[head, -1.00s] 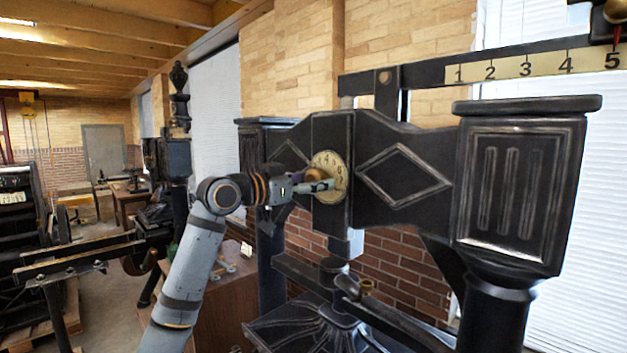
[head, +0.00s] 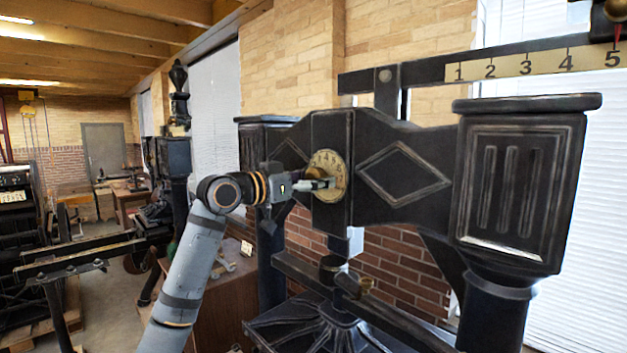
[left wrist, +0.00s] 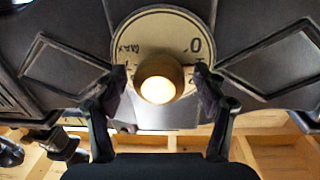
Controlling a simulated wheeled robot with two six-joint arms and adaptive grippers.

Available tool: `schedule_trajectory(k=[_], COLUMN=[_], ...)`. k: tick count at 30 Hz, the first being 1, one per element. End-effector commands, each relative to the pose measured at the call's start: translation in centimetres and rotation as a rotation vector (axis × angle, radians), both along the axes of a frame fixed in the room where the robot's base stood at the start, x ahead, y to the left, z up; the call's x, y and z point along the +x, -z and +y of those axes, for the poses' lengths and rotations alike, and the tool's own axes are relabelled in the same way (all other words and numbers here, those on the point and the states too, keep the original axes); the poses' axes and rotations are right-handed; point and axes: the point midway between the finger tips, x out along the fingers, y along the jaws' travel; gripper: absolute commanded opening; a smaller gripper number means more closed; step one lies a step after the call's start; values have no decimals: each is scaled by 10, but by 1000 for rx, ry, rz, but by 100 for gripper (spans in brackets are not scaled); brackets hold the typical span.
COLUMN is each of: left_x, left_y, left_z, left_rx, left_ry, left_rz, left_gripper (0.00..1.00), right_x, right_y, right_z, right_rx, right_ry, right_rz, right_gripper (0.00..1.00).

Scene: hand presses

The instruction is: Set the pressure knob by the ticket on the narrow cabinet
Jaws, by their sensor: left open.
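The round pressure dial (head: 326,162) is a cream plate with dark marks on the black press head. In the left wrist view its plate (left wrist: 185,28) shows "MAX" and "0", upside down. The knob (left wrist: 160,78) is brass-coloured and round and sits between the two fingers of my left gripper (left wrist: 163,97), with gaps visible at both sides. In the head view this gripper (head: 322,184) is at the dial's lower front and hides the knob. The wooden cabinet (head: 212,305) behind my left arm carries a small pale ticket (head: 246,248), too small to read.
The black press (head: 405,185) fills the middle and right. A numbered scale bar (head: 540,62) runs above it. Another press (head: 172,165) stands farther back at left.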

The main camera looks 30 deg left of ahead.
Motion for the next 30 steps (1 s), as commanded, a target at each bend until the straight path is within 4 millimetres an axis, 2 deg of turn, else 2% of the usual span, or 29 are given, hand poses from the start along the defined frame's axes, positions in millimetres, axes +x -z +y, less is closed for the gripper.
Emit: schedule_trajectory(k=[7,18,24,30], left_x=[-3,-51,-65,-69], left_y=[0,2,1,1], left_z=[3,25,30,30], left_rx=[1,9,4,-1], left_ry=[-2,-7,-4,0], left_rz=[0,2,0,1], left_gripper=[71,71,71,71], right_x=[1,0,0,0], right_y=[0,0,0,0], right_z=[-3,-1,0,0], right_rx=[-4,-1,-1,0], right_ry=[-1,0,0,0], right_rz=[-1,0,0,0], right_gripper=[40,40,40,40])
